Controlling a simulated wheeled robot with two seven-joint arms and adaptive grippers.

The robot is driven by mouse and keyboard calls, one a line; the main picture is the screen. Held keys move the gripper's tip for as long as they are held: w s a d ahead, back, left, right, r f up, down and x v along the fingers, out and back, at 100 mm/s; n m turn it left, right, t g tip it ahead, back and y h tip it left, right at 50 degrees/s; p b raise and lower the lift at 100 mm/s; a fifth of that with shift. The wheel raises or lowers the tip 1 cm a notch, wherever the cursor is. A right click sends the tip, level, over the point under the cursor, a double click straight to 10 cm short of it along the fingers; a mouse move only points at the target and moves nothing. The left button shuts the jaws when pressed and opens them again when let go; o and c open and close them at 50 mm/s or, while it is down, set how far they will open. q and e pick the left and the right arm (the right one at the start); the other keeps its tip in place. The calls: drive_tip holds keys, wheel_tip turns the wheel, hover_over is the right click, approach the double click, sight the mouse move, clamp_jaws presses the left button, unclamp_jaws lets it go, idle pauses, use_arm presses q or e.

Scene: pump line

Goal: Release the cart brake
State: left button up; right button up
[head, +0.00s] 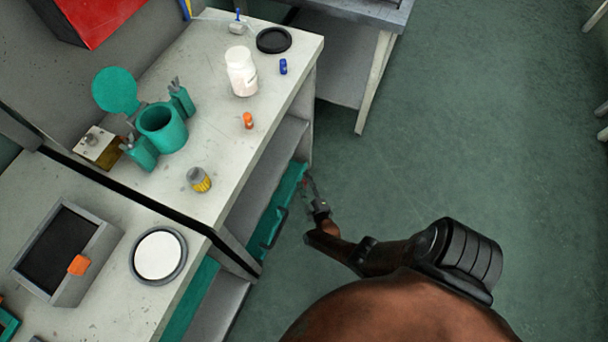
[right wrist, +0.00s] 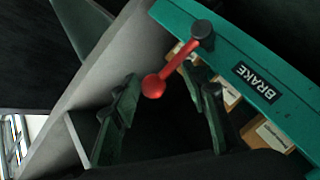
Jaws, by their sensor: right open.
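The brake lever is a red rod with a red ball end (right wrist: 153,86) in the right wrist view. It turns on a dark round pivot (right wrist: 203,31) fixed to a teal panel with a BRAKE label (right wrist: 257,82). The rod slants from the pivot down-left to the ball. My right gripper (right wrist: 163,76) is open, and the ball shows between its two fingers; I cannot tell whether either touches it. In the head view my right gripper (head: 313,195) is at the teal cart front (head: 284,205) below the bench, where the lever is mostly hidden. My left gripper is out of view.
The light bench top (head: 215,120) holds a white bottle (head: 242,72), a teal cup fixture (head: 162,128) and a yellow-banded vial (head: 199,180). Small boxes (right wrist: 229,92) sit behind the teal panel. A second table (head: 345,45) stands beyond.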

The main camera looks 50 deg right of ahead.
drive_tip(key=shift+w+r, duration=0.1)
drive_tip(key=shift+s+a, duration=0.2)
drive_tip(key=shift+s, duration=0.05)
drive_tip(key=v, duration=1.1)
drive_tip(key=shift+s, duration=0.3)
drive_tip(key=shift+y, duration=0.3)
